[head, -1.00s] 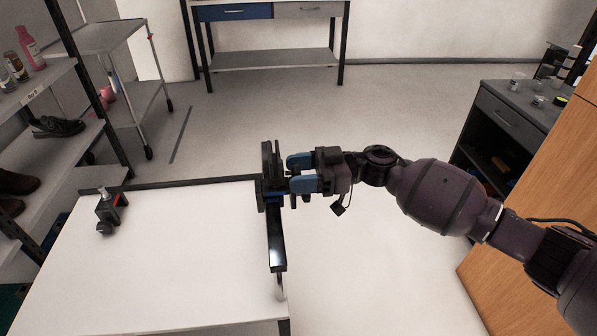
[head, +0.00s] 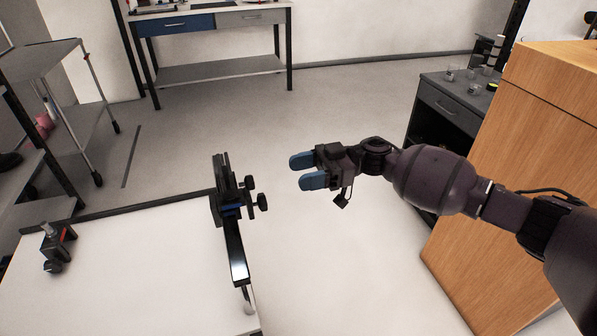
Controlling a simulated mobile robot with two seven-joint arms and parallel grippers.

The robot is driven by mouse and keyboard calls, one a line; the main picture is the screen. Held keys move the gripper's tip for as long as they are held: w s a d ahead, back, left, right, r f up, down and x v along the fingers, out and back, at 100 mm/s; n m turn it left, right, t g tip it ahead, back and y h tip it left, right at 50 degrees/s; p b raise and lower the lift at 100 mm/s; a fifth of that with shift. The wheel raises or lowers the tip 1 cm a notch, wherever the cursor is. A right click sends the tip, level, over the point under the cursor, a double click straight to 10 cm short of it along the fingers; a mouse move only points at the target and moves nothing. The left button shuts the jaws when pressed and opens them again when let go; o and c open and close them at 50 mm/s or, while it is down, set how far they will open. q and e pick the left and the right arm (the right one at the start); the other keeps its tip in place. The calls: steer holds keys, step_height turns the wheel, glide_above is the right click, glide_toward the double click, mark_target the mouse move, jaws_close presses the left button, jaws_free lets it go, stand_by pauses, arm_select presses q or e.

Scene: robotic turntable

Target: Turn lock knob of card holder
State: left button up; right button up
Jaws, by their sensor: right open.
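The card holder (head: 226,199) is a black upright piece on a dark rail (head: 237,252) at the right edge of the white table. Two black knobs (head: 256,193) stick out from its right side, one above the other. I cannot tell which of them is the lock knob. My right gripper (head: 304,171) is to the right of the knobs, apart from them. Its blue-tipped fingers are open, point left and have nothing between them. My left gripper is not in view.
The white table (head: 140,270) is mostly bare. A small black clamp-like device (head: 58,247) with a red mark stands at its left. A wooden cabinet (head: 510,170) and a dark drawer unit (head: 455,115) are on the right. A workbench (head: 215,25) stands at the back.

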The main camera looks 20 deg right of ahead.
mark_target(247, 183)
steer(key=a+b, duration=0.1)
steer(key=a, duration=0.3)
steer(key=a+b, duration=0.1)
steer(key=a, duration=0.3)
steer(key=shift+a+r, duration=0.2)
steer(key=shift+a, duration=0.25)
steer(key=shift+s, duration=0.1)
steer(key=shift+c, duration=0.3)
